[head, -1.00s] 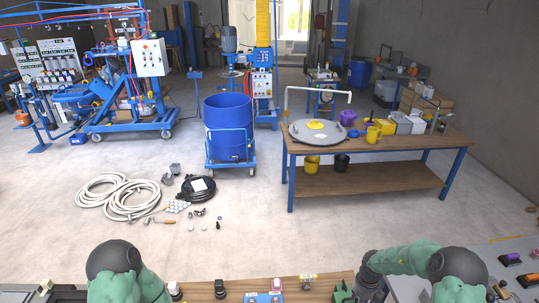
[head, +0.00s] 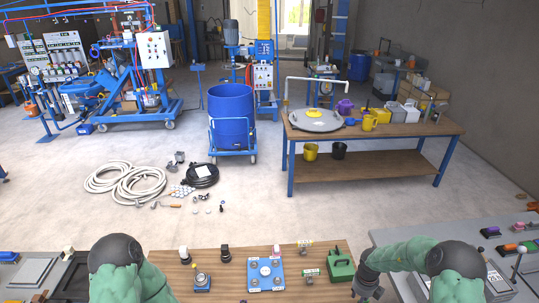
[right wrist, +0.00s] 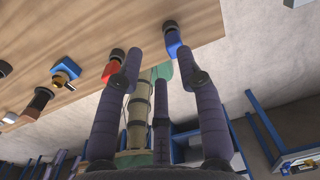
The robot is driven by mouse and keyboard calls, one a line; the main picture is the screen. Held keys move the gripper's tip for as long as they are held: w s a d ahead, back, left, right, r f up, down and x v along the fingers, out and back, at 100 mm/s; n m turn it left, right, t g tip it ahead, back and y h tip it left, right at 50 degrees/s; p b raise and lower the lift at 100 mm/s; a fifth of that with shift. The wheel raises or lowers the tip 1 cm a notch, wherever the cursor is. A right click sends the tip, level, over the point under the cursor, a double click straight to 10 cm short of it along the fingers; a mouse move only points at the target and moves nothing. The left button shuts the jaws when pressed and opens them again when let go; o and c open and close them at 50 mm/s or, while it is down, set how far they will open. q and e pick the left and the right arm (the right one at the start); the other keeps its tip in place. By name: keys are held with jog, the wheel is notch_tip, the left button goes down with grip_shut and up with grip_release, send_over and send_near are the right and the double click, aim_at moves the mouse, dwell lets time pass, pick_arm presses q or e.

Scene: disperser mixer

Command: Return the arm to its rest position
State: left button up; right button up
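My right arm enters the head view from the right, and its dark gripper (head: 368,288) is at the bottom edge, just in front of the green box with a handle (head: 341,266). In the right wrist view the gripper's purple-grey fingers (right wrist: 156,52) are spread apart, with nothing seen held between them. A red piece (right wrist: 112,71) and a blue piece (right wrist: 172,44) appear by the fingertips; I cannot tell whether they touch. My left arm (head: 116,262) shows at the bottom left of the head view. My left gripper is out of view.
A wooden worktop (head: 232,285) ahead holds a blue control panel (head: 265,275) and small fittings. A grey bench (head: 410,232) is at the right. Beyond, the floor has white hose coils (head: 125,182), a blue drum (head: 231,117) and a workbench (head: 372,162).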

jog(key=s+a+f+n+y, duration=0.2)
jog(key=s+a+f+n, duration=0.1)
jog(key=s+a+n, duration=1.1)
jog(key=s+a+f+n+y, duration=0.25)
jog(key=s+a+n, duration=0.7)
jog(key=n, duration=0.85)
notch_tip(320, 180, down, 22)
jog(key=b, duration=2.3)
jog(key=shift+d+f+m, duration=0.25)
jog(key=shift+m, duration=0.05)
